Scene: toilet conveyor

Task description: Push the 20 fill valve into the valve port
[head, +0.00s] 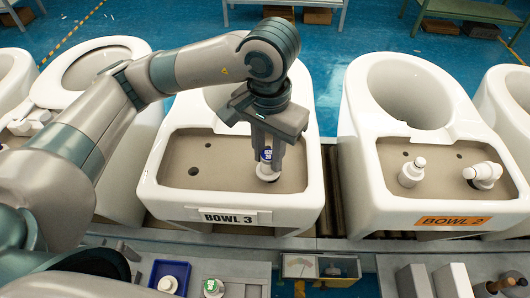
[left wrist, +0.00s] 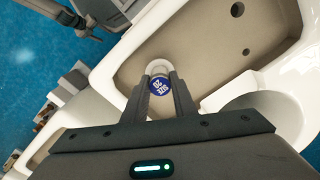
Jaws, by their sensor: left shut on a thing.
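The fill valve (head: 266,170) is white with a blue cap. Its cap (left wrist: 161,83) reads "20" in the left wrist view. My left gripper (head: 268,158) points down and is shut on the valve, above the right part of the tank floor of Bowl 3 (head: 220,200). The valve's lower end meets the grey floor in the picture; I cannot tell how deep it sits. The valve port is hidden under the valve or gripper. Two open dark holes (head: 193,171) show to the left in the same floor. My right gripper is not in view.
Bowl 2 (head: 440,190) stands to the right with two white fittings (head: 411,172) in its tank. In front, a blue tray (head: 169,276) holds a white part, and a green-topped part (head: 213,287) stands beside it. Other toilets stand at both sides.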

